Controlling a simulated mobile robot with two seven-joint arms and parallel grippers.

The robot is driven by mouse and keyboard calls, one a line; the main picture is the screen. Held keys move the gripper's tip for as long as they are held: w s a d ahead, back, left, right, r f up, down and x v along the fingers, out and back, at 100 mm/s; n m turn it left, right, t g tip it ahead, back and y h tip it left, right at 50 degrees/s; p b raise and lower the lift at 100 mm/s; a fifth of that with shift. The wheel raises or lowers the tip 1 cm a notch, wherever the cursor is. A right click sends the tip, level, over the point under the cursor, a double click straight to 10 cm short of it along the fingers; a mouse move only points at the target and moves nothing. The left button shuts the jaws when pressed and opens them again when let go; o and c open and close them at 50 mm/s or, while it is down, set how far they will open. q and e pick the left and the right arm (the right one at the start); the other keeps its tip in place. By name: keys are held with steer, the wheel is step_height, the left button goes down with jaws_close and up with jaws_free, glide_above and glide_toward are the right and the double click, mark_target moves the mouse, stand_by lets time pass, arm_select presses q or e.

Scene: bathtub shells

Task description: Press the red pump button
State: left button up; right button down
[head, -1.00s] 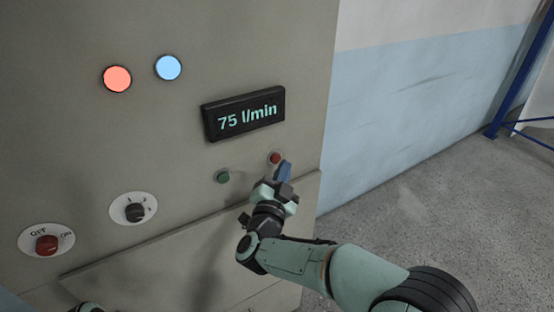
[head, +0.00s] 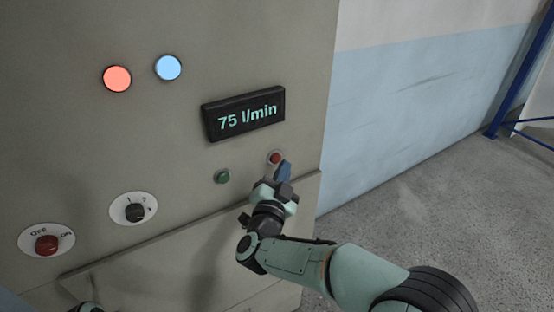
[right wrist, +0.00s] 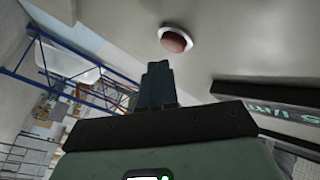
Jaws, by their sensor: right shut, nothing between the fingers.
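The red pump button (head: 275,158) is a small round button in a pale ring on the grey panel, below the display. It also shows in the right wrist view (right wrist: 175,41), beyond my fingertips. My right gripper (head: 284,168) is shut with nothing in it. Its blue fingertips are just below the red button in the head view. In the right wrist view the shut fingers (right wrist: 158,70) point toward the button, with a gap seen between them. Whether they touch the panel cannot be told. My left gripper cannot be made out; only a bit of my arm shows at the bottom left.
A green button (head: 222,177) sits left of the red one. The display (head: 244,114) reads 75 l/min. A dial (head: 134,211) and a red OFF/ON knob (head: 47,244) are lower left. An orange lamp (head: 117,79) and a blue lamp (head: 168,68) are lit. Open floor lies right.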

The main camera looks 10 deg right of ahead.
steer(key=shift+w, duration=0.15)
steer(key=shift+w+a, duration=0.1)
steer(key=shift+w, duration=0.2)
steer(key=shift+w+a, duration=0.15)
steer(key=shift+w, duration=0.2)
stand_by(0.9)
arm_select(q)
steer(key=shift+s+f+b, duration=0.45)
steer(key=shift+f+b, duration=0.1)
steer(key=shift+f, duration=0.1)
arm_select(e)
steer(key=shift+s+d, duration=0.25)
steer(key=shift+s, duration=0.55)
arm_select(q)
steer(key=shift+f, duration=0.1)
